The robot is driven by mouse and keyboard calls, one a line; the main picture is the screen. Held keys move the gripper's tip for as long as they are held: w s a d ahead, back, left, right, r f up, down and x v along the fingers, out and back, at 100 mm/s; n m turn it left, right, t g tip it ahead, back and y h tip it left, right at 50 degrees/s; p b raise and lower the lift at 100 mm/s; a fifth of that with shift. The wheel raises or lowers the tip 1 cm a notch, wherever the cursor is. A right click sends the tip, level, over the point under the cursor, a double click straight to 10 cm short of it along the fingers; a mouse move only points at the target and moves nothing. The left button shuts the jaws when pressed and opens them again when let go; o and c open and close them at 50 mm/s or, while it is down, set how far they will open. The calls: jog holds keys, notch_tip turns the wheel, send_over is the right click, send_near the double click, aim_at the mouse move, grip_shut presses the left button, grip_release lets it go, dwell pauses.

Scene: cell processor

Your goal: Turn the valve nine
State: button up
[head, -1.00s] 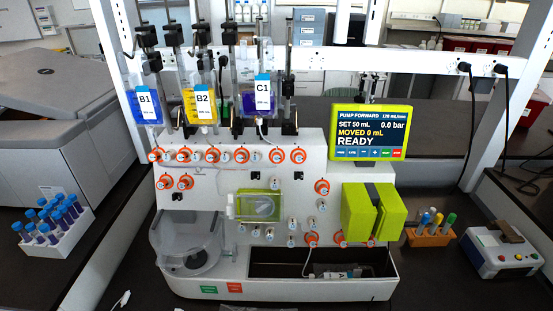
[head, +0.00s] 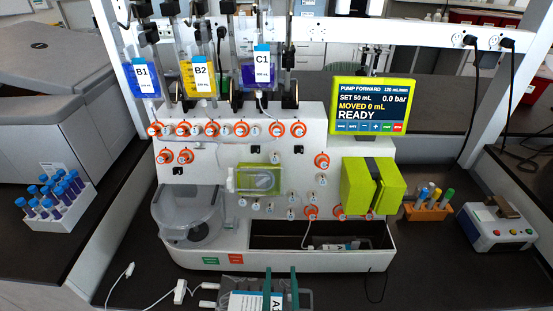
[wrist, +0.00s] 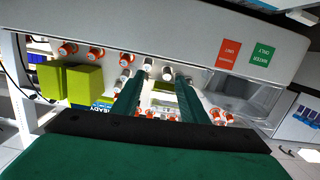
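The white cell processor (head: 225,215) stands on the bench with several orange-ringed valves on its front. An upper row of valves (head: 241,129) runs under the bags, with two more (head: 177,156) below at left. Another valve (head: 321,160) is at right, and a few (head: 311,212) sit lower down. I cannot read which one is nine. My gripper (head: 281,269) shows at the bottom of the head view as two green fingers, below the machine's front. In the wrist view my gripper (wrist: 158,82) is open, its fingers apart with nothing visibly held, pointing toward the front panel.
A bag labelled A1 (head: 244,301) lies at the bottom edge by my fingers, with white tubing (head: 180,291) to its left. A screen (head: 373,105) and green pump block (head: 372,185) are at right. Tube racks (head: 62,213) (head: 427,211) stand on both sides.

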jog(key=w+r, duration=1)
jog(key=t, duration=0.1)
send_near(277, 133)
jog(key=shift+m, duration=0.4)
jog(key=w, duration=0.8)
jog(key=shift+f, duration=0.2)
grip_shut()
